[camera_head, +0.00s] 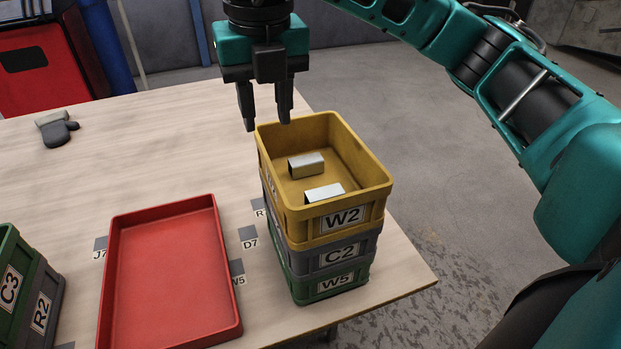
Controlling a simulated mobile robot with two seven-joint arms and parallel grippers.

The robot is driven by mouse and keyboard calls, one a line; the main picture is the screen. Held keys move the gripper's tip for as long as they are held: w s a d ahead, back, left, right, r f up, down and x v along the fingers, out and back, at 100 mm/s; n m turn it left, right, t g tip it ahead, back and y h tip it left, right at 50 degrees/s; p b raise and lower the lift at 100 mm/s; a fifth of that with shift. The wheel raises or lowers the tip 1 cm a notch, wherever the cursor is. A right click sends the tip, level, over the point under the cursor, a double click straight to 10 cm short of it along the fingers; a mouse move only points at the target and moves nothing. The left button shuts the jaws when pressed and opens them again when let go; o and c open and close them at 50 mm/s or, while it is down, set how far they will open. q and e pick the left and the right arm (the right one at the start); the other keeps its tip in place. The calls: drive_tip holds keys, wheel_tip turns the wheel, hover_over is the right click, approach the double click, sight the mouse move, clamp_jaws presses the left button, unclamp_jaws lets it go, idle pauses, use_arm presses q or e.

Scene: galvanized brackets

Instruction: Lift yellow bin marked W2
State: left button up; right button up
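The yellow bin marked W2 (345,238) is the top one of a stack at the table's right edge. It sits on a grey bin marked C2 (352,262), which sits on a green bin marked W5 (350,284). Two galvanized brackets (306,165) lie inside the yellow bin. My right gripper (267,124) points down over the yellow bin's far left rim, with its two fingers apart and nothing between them. I cannot tell whether the fingertips are above the rim or beyond it. My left gripper is out of view.
A red tray (218,335) lies left of the stack. Bins marked C3 (12,285) and R2 (42,312) stand at the lower left. The table (170,150) is clear behind the tray.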

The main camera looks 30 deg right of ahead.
sight(269, 161)
drive_tip(key=f, duration=0.6)
drive_tip(key=shift+w+d+f, duration=0.1)
drive_tip(key=shift+w+f, duration=0.2)
drive_tip(key=shift+f, duration=0.05)
drive_tip(key=shift+w+f+b, duration=0.15)
drive_tip(key=shift+f, duration=0.75)
drive_tip(key=shift+w+f+b, duration=0.1)
drive_tip(key=shift+w+f, duration=0.1)
drive_tip(key=shift+f, duration=0.7)
drive_tip(key=shift+w+f+b, duration=0.15)
drive_tip(key=shift+f, duration=0.75)
drive_tip(key=shift+c, duration=0.3)
clamp_jaws()
drive_tip(key=shift+r, duration=0.1)
